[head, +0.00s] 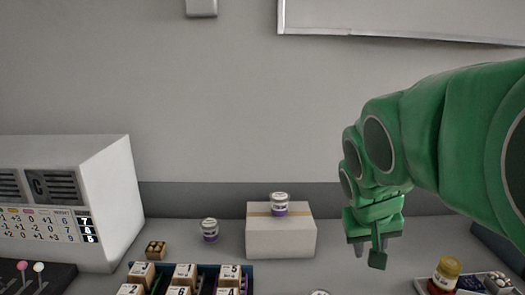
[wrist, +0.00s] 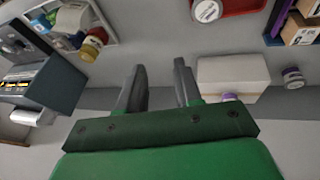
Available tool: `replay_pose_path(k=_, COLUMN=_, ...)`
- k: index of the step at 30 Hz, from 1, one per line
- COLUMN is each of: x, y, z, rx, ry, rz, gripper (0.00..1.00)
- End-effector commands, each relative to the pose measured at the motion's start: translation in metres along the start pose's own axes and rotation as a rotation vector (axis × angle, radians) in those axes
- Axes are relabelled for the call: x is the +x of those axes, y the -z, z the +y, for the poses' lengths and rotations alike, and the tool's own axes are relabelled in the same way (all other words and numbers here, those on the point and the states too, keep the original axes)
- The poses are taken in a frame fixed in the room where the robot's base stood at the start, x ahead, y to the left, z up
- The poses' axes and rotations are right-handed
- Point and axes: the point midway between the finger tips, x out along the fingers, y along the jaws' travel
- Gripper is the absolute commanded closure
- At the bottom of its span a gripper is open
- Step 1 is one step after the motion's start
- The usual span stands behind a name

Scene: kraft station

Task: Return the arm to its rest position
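My green arm (head: 460,130) reaches in from the right of the head view, with its end hanging above the counter at the right. My gripper (head: 370,252) points down, to the right of the white box. In the wrist view my gripper (wrist: 160,85) has its two grey fingers apart with nothing between them. Below the fingers there is only bare grey counter.
A white box (head: 280,238) bears a purple-and-white jar (head: 279,204). Another jar (head: 210,229) stands left of it. A rack of numbered blocks (head: 203,268) is at front centre. A machine (head: 105,195) stands left.

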Motion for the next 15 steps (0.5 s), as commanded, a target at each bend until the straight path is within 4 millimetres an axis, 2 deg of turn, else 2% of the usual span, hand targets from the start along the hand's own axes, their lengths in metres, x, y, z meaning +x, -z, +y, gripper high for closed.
replay_pose_path(k=6, x=0.016, y=-0.116, z=-0.029, rx=-0.018, ry=0.104, rz=-0.222, gripper=0.66)
replay_pose_path(k=9, x=0.022, y=-0.166, z=-0.040, rx=-0.042, ry=0.146, rz=-0.324, gripper=0.66)
replay_pose_path(k=12, x=0.023, y=-0.203, z=-0.050, rx=-0.058, ry=0.183, rz=-0.407, gripper=0.66)
replay_pose_path(k=15, x=0.024, y=-0.228, z=-0.057, rx=-0.070, ry=0.209, rz=-0.459, gripper=0.66)
